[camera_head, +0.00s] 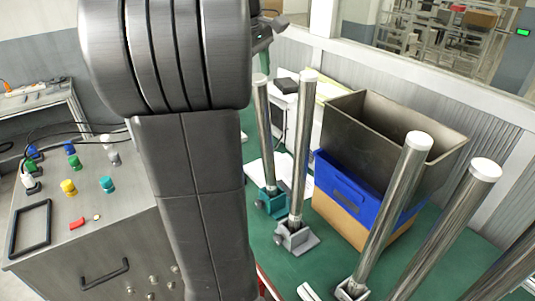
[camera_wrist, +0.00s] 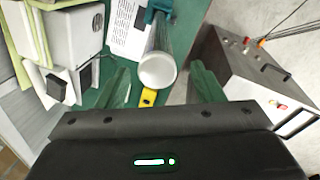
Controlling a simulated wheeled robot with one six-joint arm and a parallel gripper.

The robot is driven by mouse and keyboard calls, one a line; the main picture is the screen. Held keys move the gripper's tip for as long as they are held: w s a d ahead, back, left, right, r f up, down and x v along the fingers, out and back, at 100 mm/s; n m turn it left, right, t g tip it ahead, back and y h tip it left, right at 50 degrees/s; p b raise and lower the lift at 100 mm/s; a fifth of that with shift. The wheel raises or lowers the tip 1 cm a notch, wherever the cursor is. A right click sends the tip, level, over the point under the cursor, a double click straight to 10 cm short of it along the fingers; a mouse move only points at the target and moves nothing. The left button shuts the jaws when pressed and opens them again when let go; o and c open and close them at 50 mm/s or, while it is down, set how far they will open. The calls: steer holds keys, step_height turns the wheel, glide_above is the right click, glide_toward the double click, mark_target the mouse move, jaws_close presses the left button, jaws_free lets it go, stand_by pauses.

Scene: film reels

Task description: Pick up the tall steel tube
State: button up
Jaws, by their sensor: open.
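Several steel tubes with pale caps stand in holders on the green bench. The leftmost tube (camera_head: 264,135) stands upright in a teal holder (camera_head: 270,202). Beside it another tube (camera_head: 301,150) rises from a grey holder (camera_head: 295,237). Two thicker-looking tubes (camera_head: 395,205) (camera_head: 450,230) stand nearer on the right. In the wrist view, a tube with a white cap (camera_wrist: 158,71) and a teal holder shows end-on between the fingers of my open gripper (camera_wrist: 160,82). No contact is visible. In the head view my arm hides most of the gripper.
A grey open bin (camera_head: 385,125) sits on a blue crate (camera_head: 345,185) behind the tubes. White papers (camera_head: 255,170) lie on the bench. A control box (camera_head: 90,220) with coloured knobs stands at left. Close-standing tubes crowd the right side.

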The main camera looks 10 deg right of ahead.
steer(key=x, duration=0.5)
steer(key=shift+d, duration=0.15)
steer(key=shift+r, duration=0.15)
jaws_close()
